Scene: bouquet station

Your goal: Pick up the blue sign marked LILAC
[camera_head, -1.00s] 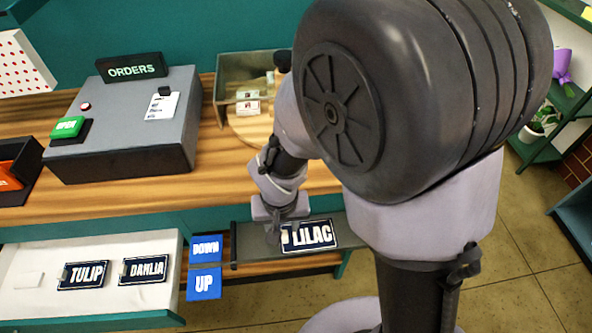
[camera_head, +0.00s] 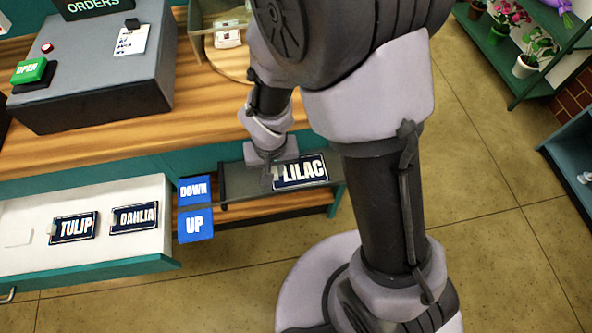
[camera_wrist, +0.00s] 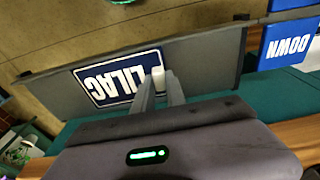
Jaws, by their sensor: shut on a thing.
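The blue LILAC sign (camera_head: 301,171) has a white border and white letters. It is at the dark grey shelf or tray (camera_head: 235,184) at the counter's front. My gripper (camera_head: 268,172) is at the sign's left end, pointing down. In the wrist view the sign (camera_wrist: 112,80) appears upside down, and my gripper's fingers (camera_wrist: 158,82) are shut on a small white tab at its edge. I cannot tell whether the sign is clear of the surface beneath it.
An open white drawer (camera_head: 25,205) at left holds the TULIP sign (camera_head: 74,228) and DAHLIA sign (camera_head: 134,218). Blue DOWN (camera_head: 194,189) and UP (camera_head: 195,225) panels stand between drawer and tray. A grey ORDERS console (camera_head: 105,75) is on the counter.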

